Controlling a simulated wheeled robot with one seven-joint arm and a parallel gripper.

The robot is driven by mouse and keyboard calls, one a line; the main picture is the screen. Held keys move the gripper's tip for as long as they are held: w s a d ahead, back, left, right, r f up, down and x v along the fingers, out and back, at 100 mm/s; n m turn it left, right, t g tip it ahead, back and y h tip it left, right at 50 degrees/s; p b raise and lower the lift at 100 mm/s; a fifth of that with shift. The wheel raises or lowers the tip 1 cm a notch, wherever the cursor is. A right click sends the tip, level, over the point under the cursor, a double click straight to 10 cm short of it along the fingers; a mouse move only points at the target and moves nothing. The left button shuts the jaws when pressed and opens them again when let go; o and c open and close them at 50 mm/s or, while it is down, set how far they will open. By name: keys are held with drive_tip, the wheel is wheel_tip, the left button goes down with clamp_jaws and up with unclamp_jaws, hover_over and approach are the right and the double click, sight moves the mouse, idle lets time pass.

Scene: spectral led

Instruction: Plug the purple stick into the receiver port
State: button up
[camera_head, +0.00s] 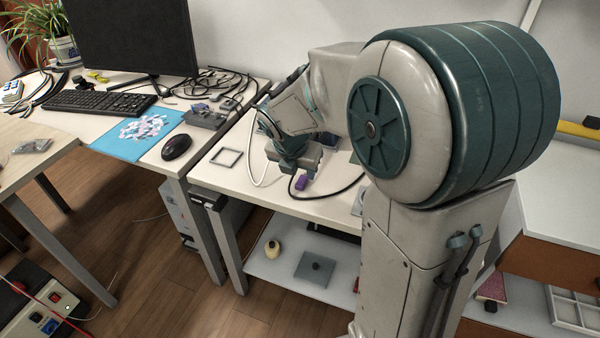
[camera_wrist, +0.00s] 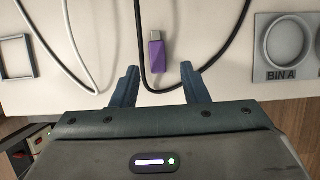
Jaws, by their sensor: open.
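The purple stick (camera_wrist: 157,60) lies on the white table with its metal plug end pointing away from my gripper. It also shows in the head view as a small purple block (camera_head: 301,183) by my fingers. My gripper (camera_wrist: 160,71) is open and empty. In the head view my gripper (camera_head: 298,188) is low over the table's front part. I cannot make out the receiver port in either view.
A black cable (camera_wrist: 142,45) loops around the stick's near end, passing between my fingers. A white cable (camera_wrist: 70,40) and a square frame (camera_wrist: 16,57) lie left. A grey BIN A holder (camera_wrist: 284,45) stands right. A grey device (camera_head: 205,117) sits on the left desk.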

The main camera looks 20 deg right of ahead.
drive_tip(key=p+v, duration=0.2)
drive_tip(key=v, duration=0.7)
drive_tip(key=s+d+f+m+g+y, duration=0.1)
drive_tip(key=s+f+m, duration=0.1)
drive_tip(key=s+m, duration=0.6)
drive_tip(key=s+d+f+m+g+y, duration=0.1)
drive_tip(key=s+m, duration=0.7)
drive_tip(key=m, duration=1.3)
drive_tip(key=shift+s+d+f+y, duration=0.3)
drive_tip(key=shift+s+f+y, duration=0.1)
drive_tip(key=shift+f, duration=0.1)
drive_tip(key=shift+c, duration=0.5)
drive_tip(key=shift+w+a, duration=0.1)
